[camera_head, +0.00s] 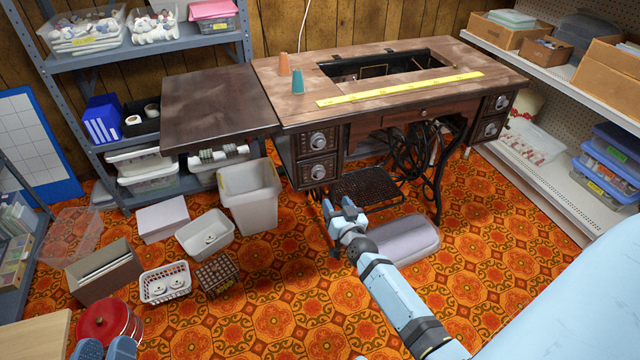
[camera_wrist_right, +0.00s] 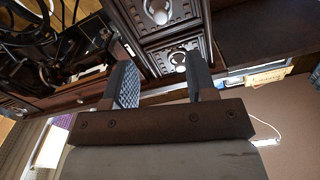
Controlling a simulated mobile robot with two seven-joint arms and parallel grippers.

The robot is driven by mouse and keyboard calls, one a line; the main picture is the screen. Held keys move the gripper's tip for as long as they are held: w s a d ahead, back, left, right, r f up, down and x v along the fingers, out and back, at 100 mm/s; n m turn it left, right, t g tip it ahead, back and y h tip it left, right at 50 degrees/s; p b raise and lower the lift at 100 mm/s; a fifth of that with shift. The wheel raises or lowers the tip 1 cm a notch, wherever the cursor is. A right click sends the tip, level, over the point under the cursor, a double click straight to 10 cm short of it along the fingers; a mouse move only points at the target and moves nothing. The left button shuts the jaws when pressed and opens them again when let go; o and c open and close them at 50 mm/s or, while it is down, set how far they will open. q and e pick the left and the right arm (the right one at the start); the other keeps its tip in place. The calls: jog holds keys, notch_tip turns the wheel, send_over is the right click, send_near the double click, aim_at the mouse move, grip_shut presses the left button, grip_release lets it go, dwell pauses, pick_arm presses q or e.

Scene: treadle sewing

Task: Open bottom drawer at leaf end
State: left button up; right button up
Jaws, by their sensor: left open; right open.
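The bottom drawer (camera_head: 317,172) at the leaf end of the sewing table is shut, with a round silver ring pull on its carved dark front. The top drawer (camera_head: 318,142) above it is also shut. In the right wrist view, which looks upside down, the bottom drawer (camera_wrist_right: 165,11) is at the top edge and the top drawer (camera_wrist_right: 176,56) is below it. My right gripper (camera_head: 338,206) is open and empty, in front of and below the drawers, apart from the pull; its fingers show in the wrist view (camera_wrist_right: 158,55). My left gripper (camera_head: 105,347) is open at the lower left edge.
The dark leaf (camera_head: 218,106) extends left of the drawers. A grey bin (camera_head: 250,196) stands just left of them. The treadle (camera_head: 368,187) is to their right, and a grey cushion-like block (camera_head: 404,240) lies on the floor. A red pot (camera_head: 108,322) is near my left gripper.

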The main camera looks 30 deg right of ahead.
aim_at(320, 176)
jog(key=b+x, duration=0.4)
jog(key=x, duration=0.8)
jog(key=shift+w+d+r+b, duration=0.1)
jog(key=shift+w+b, duration=0.25)
jog(key=shift+w, duration=0.2)
pick_arm(q)
jog(key=shift+m+g, duration=0.6)
jog(key=shift+g, duration=0.2)
jog(key=f, duration=0.5)
jog(key=shift+w+f, duration=0.15)
jog(key=shift+w, duration=0.2)
pick_arm(e)
grip_shut()
